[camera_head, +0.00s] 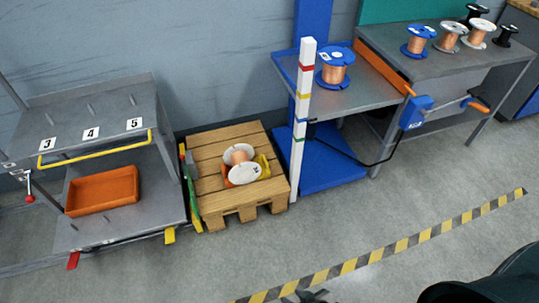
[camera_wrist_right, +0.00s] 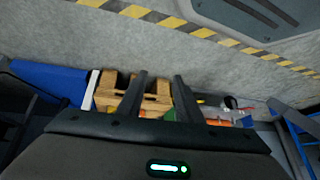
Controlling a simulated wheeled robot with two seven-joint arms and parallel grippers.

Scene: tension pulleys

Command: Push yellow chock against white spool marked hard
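A white spool (camera_head: 243,173) wound with copper wire lies on its side on the wooden pallet (camera_head: 207,150); dark marks on its near flange are too small to read. The yellow chock (camera_head: 264,165) sits close to the spool's right side; whether they touch cannot be told. An orange piece (camera_head: 227,178) is at the spool's left. My right gripper (camera_head: 308,297) barely shows at the bottom edge, well in front of the pallet. In the right wrist view its two fingers (camera_wrist_right: 160,78) are apart with nothing between them. My left gripper is not in view.
A grey cart (camera_head: 95,190) with an orange bin (camera_head: 102,191) stands left of the pallet. A white post (camera_head: 299,150) and blue shelf (camera_head: 325,165) stand right. A bench (camera_head: 450,62) holds several spools. Floor between the pallet and the striped tape (camera_head: 380,252) is clear.

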